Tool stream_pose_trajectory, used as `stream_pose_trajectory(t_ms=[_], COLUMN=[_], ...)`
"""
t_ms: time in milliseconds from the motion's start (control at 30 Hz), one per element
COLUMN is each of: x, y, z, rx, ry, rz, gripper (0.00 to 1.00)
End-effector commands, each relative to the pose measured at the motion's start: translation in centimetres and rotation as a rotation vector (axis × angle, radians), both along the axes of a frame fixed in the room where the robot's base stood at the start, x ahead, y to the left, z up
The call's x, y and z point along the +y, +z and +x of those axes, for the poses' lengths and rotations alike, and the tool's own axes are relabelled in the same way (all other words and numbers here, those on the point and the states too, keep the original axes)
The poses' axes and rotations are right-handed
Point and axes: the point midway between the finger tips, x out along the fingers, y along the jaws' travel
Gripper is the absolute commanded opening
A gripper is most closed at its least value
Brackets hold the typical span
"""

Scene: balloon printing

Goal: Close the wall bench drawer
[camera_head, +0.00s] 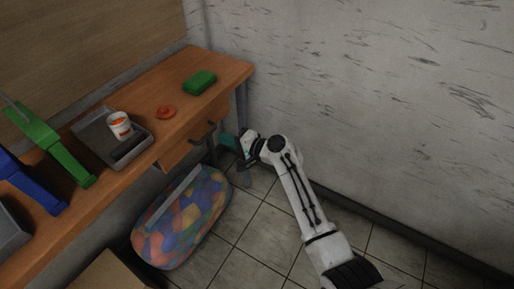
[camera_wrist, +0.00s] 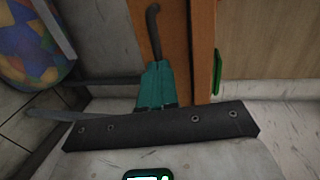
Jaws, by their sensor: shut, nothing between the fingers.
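The wall bench (camera_head: 190,90) is a wooden bench with an orange-brown top along the wall. In the wrist view a dark curved handle (camera_wrist: 153,30) shows on the wooden front (camera_wrist: 177,50). My gripper (camera_head: 229,141) has teal fingers and is shut and empty, just right of the drawer front at the bench's right end. In the wrist view the gripper (camera_wrist: 157,75) is close beside the front, below the handle; contact is unclear.
On the bench are a grey tray (camera_head: 135,157) with a white-orange cup (camera_head: 120,125), an orange ring (camera_head: 166,112), a green block (camera_head: 199,82), and green (camera_head: 55,140) and blue (camera_head: 30,185) devices. A colourful patterned bag-like object (camera_head: 185,225) is on the floor. Tiled floor lies open beside it.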

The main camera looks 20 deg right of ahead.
Motion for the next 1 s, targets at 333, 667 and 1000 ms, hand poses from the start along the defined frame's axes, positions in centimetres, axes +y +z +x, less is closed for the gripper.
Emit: stream_pose_trajectory(t_ms=[333, 667, 1000], x=[-3.1, -5.4, -5.3], y=[0.9, 1.7, 0.9], z=[-4.0, -7.1, -8.4], rx=[0.001, 0.001, 0.011], ry=[-0.003, -0.001, 0.020], rz=[-0.002, -0.001, -0.048], gripper=[0.00, 0.00, 0.00])
